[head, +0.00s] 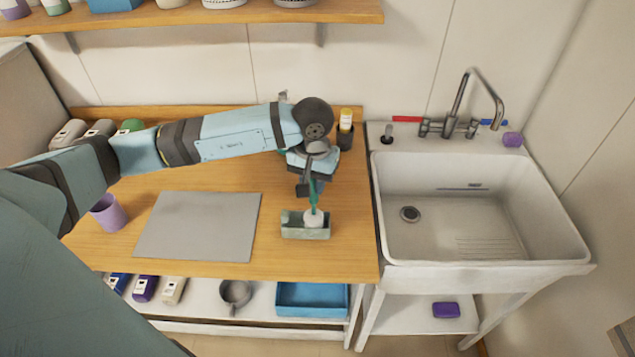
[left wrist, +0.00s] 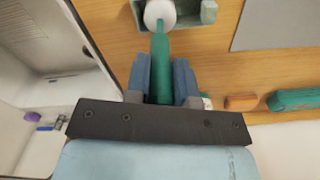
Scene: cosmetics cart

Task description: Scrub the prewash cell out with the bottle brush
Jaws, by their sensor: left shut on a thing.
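The bottle brush has a green handle (head: 313,190) and a round white head (head: 313,218). My left gripper (head: 307,180) is shut on the handle, with the head pointing down. The handle also shows between the fingers in the left wrist view (left wrist: 160,68). The prewash cell (head: 292,232) is a small grey-green open box on the counter. The white head is at the cell's opening, toward its right end; how deep it sits, I cannot tell. The cell shows partly at the top of the left wrist view (left wrist: 208,12). My right gripper is not in view.
A grey mat (head: 197,227) lies left of the cell, with a purple cup (head: 108,213) beyond it. A white sink (head: 480,255) with a tap (head: 460,105) stands to the right. A dark holder with a yellow-topped item (head: 346,125) stands behind. A shelf (head: 215,17) hangs above.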

